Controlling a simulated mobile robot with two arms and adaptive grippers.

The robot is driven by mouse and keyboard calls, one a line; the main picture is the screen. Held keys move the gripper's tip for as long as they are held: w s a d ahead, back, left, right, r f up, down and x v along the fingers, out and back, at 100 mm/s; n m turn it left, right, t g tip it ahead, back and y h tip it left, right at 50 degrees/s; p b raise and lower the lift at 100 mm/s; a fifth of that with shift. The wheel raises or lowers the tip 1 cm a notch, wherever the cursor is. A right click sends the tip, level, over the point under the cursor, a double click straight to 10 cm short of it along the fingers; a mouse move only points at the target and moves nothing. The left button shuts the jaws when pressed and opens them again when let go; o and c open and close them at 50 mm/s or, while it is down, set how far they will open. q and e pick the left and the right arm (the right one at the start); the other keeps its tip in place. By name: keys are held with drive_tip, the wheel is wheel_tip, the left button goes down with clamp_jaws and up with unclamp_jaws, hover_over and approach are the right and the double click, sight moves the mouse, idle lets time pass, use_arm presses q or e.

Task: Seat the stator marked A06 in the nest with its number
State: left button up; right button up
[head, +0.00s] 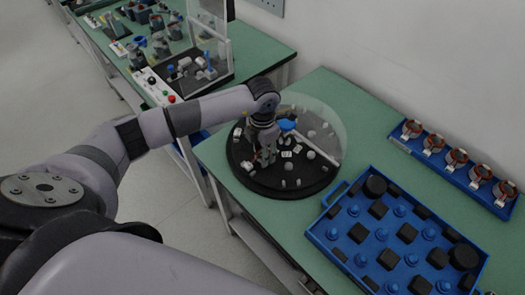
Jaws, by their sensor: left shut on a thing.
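My left gripper (266,157) points down over the black round base (290,188) at the middle of the head view. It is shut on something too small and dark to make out. Several stators with copper-coloured windings (457,157) stand in a row on a blue rack (471,187) at the right by the wall. I cannot read any number on them, so I cannot tell which is A06. No nest number is readable either. My right gripper is not in view.
A clear curved cover (325,120) rises behind the round base, with a blue piece (287,125) beside my wrist. Small pale blocks lie on the base. A blue tray (336,236) holds black and blue parts. Another bench (262,50) stands behind. Green table is bare behind the tray.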

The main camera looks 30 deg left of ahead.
use_arm(q)
drive_tip(key=shift+f, duration=0.1)
drive_tip(key=o, duration=1.3)
wheel_tip(320, 180, up, 12)
idle(0.7)
